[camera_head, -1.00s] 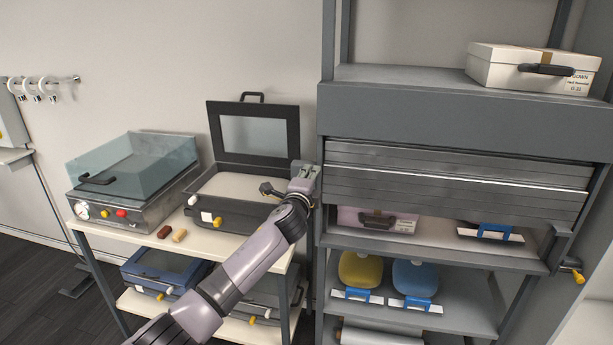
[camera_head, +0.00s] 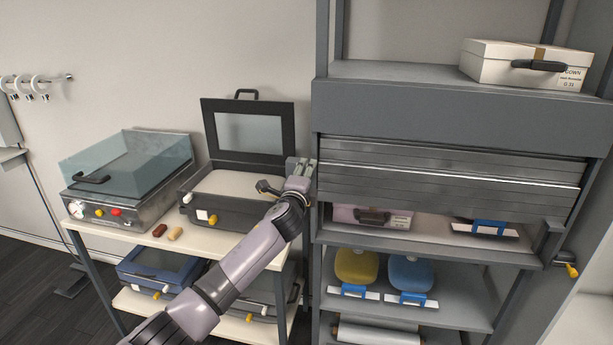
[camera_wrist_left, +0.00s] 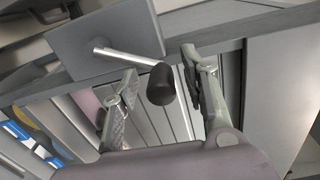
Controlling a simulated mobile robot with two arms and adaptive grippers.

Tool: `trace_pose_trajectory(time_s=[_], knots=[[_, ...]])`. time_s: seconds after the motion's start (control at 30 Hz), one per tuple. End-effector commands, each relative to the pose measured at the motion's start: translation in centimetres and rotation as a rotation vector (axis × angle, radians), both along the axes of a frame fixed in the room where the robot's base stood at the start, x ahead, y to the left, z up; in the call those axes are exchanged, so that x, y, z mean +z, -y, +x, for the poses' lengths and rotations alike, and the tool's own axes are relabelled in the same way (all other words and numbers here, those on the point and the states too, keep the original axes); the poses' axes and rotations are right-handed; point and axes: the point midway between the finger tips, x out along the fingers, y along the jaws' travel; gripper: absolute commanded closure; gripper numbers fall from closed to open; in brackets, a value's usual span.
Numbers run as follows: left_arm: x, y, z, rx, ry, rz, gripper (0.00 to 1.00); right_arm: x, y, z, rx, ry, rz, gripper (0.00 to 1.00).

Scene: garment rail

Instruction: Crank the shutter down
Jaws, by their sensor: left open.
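The grey slatted shutter (camera_head: 450,172) is partly down in the rack's middle bay, with a gap below it. In the left wrist view a metal crank rod with a black knob (camera_wrist_left: 161,85) sticks out from a grey plate (camera_wrist_left: 105,38). My left gripper (camera_head: 301,164) is beside the rack's left upright in the head view. Its open fingers (camera_wrist_left: 158,72) are on either side of the knob in the left wrist view; I cannot tell whether they touch it. The crank is not clear in the head view. My right gripper is not in view.
The rack (camera_head: 435,107) has a white box (camera_head: 525,66) on top and yellow (camera_head: 356,267) and blue (camera_head: 411,272) items below. A yellow-ended handle (camera_head: 571,269) is at its right side. A table (camera_head: 140,243) with an open dark case (camera_head: 235,211) stands left of my gripper.

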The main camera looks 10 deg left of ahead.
Motion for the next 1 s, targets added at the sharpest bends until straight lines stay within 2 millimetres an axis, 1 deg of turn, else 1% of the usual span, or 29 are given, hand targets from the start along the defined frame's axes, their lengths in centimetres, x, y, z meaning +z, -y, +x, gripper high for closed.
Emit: trace_pose_trajectory(time_s=[0.23, 0.37, 0.47, 0.8, 1.0], knots=[[0.1, 0.0, -0.1, 0.0, 0.002, 0.0, 0.59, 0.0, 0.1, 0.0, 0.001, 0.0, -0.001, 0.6], [0.1, 0.0, -0.8, -0.001, 0.002, -0.001, 0.59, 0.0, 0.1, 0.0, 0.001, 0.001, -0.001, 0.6], [0.1, -0.1, -1.9, 0.0, 0.003, 0.001, 0.59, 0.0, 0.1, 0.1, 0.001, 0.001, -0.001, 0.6], [0.1, -0.3, -7.8, -0.001, 0.0, 0.0, 0.59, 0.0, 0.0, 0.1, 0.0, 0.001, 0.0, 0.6], [0.3, -0.3, -10.6, -0.001, 0.0, 0.0, 0.59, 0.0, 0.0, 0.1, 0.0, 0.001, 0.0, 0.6]])
